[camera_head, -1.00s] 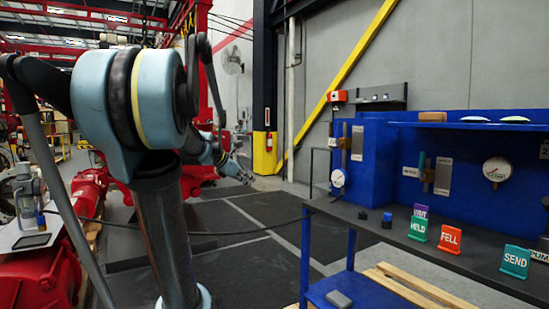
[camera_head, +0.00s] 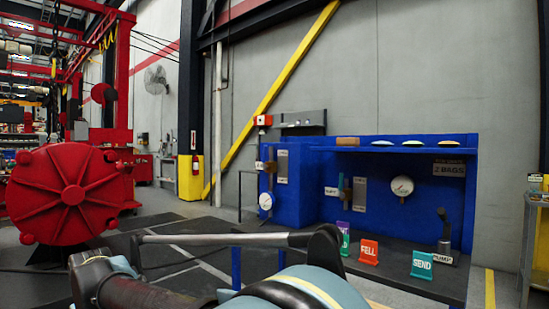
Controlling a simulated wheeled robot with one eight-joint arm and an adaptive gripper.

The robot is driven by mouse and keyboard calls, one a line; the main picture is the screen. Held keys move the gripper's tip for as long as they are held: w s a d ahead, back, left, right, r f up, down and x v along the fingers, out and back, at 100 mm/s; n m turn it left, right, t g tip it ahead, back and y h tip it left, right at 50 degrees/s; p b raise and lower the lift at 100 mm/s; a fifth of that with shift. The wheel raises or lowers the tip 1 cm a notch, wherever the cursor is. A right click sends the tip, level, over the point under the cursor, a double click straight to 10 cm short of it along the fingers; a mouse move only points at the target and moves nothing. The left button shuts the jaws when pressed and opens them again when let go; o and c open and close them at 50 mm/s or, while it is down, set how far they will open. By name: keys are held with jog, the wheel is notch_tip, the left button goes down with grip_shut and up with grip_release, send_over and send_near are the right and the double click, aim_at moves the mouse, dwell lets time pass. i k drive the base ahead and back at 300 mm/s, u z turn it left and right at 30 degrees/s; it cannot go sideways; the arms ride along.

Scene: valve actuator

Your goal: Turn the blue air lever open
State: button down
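A blue valve bench (camera_head: 318,200) stands at the right of centre against the grey wall. At its left end is a narrow upright fitting (camera_head: 271,168) with a small white tag whose text is too small to read surely. A second upright fitting (camera_head: 341,190), brownish with a teal part, stands further right beside another white tag. I cannot tell for sure which of these is the air lever, or its position. My arm's links fill the lower middle of the view, in front of the bench. My gripper cannot be made out.
Gauges are at the bench's left end (camera_head: 265,201) and on its back panel (camera_head: 402,186). A red FELL sign (camera_head: 369,252) and a teal SEND sign (camera_head: 422,264) stand on the dark top. A large red flanged machine (camera_head: 72,195) is at left. A grey cart (camera_head: 535,240) is at far right.

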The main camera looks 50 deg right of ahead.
aim_at(265, 167)
jog(key=z, duration=2.1)
jog(key=k, duration=0.5)
jog(key=u, duration=0.25)
jog(key=i, duration=0.5)
